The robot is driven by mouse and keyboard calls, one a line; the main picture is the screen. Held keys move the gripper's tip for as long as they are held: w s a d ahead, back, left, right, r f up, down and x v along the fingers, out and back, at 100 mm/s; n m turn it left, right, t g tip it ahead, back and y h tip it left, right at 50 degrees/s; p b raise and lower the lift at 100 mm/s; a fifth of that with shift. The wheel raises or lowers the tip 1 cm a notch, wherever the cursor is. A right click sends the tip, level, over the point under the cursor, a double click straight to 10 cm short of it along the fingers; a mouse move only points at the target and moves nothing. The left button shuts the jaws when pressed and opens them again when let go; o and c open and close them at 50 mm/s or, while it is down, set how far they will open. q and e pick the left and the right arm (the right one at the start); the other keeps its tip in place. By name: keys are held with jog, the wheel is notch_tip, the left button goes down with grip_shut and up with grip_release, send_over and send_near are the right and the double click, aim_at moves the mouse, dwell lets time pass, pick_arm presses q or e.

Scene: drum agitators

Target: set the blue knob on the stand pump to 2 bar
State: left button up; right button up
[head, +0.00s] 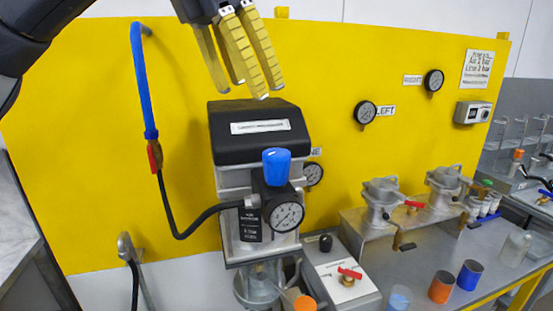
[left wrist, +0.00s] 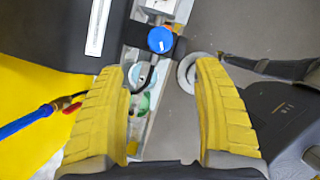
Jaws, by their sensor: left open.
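The blue knob (head: 276,166) sits on top of a black regulator on the front of the stand pump (head: 262,133). A round pressure gauge (head: 287,215) is fixed just below the knob; its reading is too small to tell. In the left wrist view the blue knob (left wrist: 160,40) shows from above with a small white mark, beyond the fingertips. My left gripper (head: 240,92) is above the pump's black top cover, apart from the knob. In the left wrist view its yellow fingers (left wrist: 161,68) are spread wide with nothing between them. My right gripper is not in view.
A yellow panel (head: 90,130) stands behind the pump, with gauges (head: 366,112) on it. A blue hose (head: 143,80) with a red valve runs left of the pump. A box with a red lever (head: 350,273) stands at its right. Orange and blue cups (head: 441,287) are on the bench.

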aim_at(273, 151)
pick_arm(q)
jog(key=x, duration=1.5)
jog(key=shift+d, duration=0.1)
jog(key=c, duration=1.3)
jog(key=shift+m, duration=0.3)
jog(key=m+g+h, duration=0.1)
jog(key=m+g, duration=0.1)
jog(key=m, duration=0.3)
jog(key=m+g, duration=0.2)
jog(key=m, duration=0.4)
